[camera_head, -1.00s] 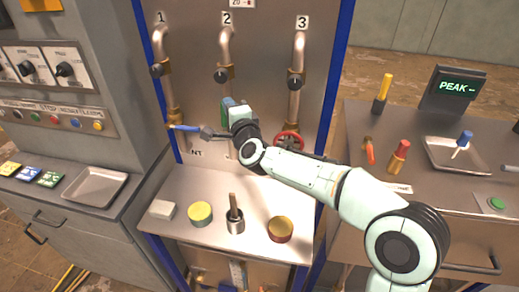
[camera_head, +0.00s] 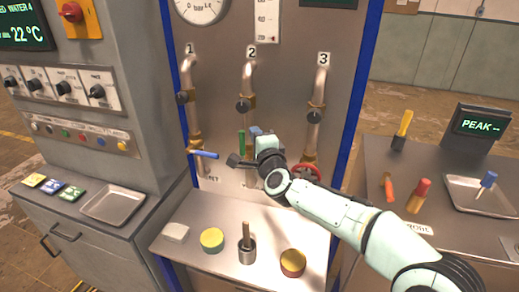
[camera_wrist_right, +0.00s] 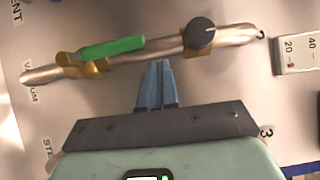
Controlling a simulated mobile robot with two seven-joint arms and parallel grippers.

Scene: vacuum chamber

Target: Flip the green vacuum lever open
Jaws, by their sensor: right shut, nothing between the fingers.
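The green vacuum lever (camera_head: 241,143) is on pipe 2 of the upright panel, below its black knob. In the right wrist view the green lever (camera_wrist_right: 112,48) lies roughly in line with the pipe, on a brass fitting. My right gripper (camera_head: 257,131) is shut and empty, with its blue fingers just right of the lever in the head view. In the wrist view its fingertips (camera_wrist_right: 158,68) are beside the pipe, between the lever's free end and the knob. I cannot tell whether they touch the lever. My left gripper is not in view.
A blue lever (camera_head: 203,154) sticks out from pipe 1 on the left. A red handwheel (camera_head: 306,173) is on pipe 3, close to my right arm.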

